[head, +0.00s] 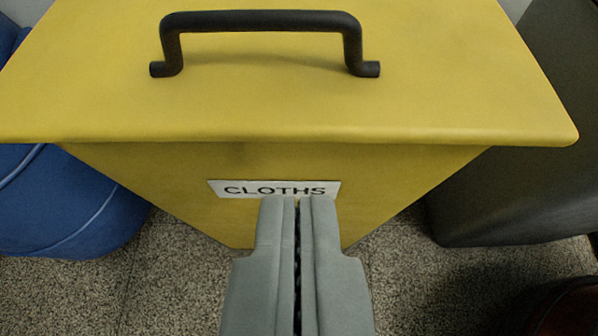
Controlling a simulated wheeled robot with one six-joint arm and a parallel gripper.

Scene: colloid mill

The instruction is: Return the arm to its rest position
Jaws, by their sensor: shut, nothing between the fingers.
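My gripper (298,203) reaches up from the bottom middle of the head view. Its two grey fingers are together with nothing between them. The fingertips lie in front of the lower edge of a white label (232,189) that reads "CLOTHS". The label is on the front of a yellow bin (140,170). I cannot tell whether the fingertips touch the bin.
The yellow bin's flat lid (300,110) juts out above its front and carries a black handle (262,21). A blue container (75,205) stands at left, a dark grey one (520,170) at right. A dark reddish object (570,310) is at bottom right. Speckled floor (170,280) shows between them.

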